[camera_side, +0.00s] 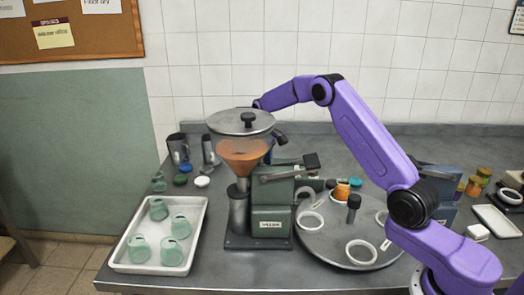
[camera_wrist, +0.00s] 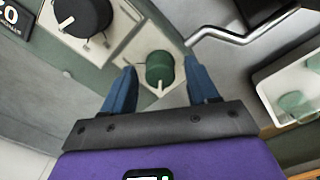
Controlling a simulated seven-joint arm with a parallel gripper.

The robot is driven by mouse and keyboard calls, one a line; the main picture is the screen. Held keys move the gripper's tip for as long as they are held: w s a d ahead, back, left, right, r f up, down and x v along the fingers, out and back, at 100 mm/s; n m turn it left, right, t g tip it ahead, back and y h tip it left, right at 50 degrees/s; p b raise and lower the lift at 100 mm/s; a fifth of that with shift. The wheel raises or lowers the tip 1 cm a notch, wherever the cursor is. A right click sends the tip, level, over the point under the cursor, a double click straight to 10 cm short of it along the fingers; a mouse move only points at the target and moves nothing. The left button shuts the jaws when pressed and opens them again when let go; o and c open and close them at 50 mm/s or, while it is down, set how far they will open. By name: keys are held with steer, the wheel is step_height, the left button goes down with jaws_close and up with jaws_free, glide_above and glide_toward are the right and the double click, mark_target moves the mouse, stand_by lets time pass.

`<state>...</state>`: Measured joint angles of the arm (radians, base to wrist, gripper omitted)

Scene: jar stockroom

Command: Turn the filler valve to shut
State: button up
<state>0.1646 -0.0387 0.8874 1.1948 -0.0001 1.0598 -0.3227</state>
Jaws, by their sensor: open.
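The filler (camera_side: 264,215) stands on the counter in the side view, with a green body and a lidded hopper of orange contents. In the wrist view, a green knob (camera_wrist: 160,70) with a pale pointer sits on a light diamond-shaped plate; it looks like the valve, but I cannot read any marks. My gripper (camera_wrist: 161,74) is open, its blue fingers on either side of the green knob with gaps showing. I cannot tell their height above it. In the side view, my gripper is largely hidden behind the hopper.
A black knob (camera_wrist: 84,16) on a pale plate and a bent metal rod (camera_wrist: 240,38) flank the green knob. A white tray (camera_side: 119,262) of green jars stands at the left. A round turntable (camera_side: 325,240) with rings lies right of the filler.

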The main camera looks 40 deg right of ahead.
step_height(320, 180, up, 17)
stand_by(0.5)
steer(key=shift+s+r, duration=0.1)
steer(key=shift+r, duration=0.05)
steer(key=s+a+r+m+y, duration=0.1)
steer(key=s+a, duration=0.1)
steer(key=s, duration=0.6)
steer(key=s+a+r+m+g+y, duration=0.1)
steer(key=s+a+y, duration=0.1)
steer(key=s, duration=0.5)
steer(key=s+a+r+m+g+y, duration=0.1)
steer(key=s+a+r, duration=0.1)
steer(key=s, duration=0.6)
steer(key=shift+s+a, duration=0.3)
steer(key=shift+a, duration=0.15)
steer(key=s+a+f+n+h, duration=0.1)
steer(key=s+a+f+n, duration=0.1)
steer(key=s+f+n, duration=0.2)
steer(key=s+a+f+n+t+h, duration=0.1)
steer(key=s+f+n, duration=0.3)
steer(key=s, duration=0.6)
steer(key=s+a+f+n+t+h, duration=0.1)
steer(key=s+a+f+n, duration=0.2)
steer(key=s+n, duration=0.2)
steer(key=shift+s+a+f+h, duration=0.3)
steer(key=shift+s+a+f, duration=0.1)
steer(key=shift+s, duration=0.9)
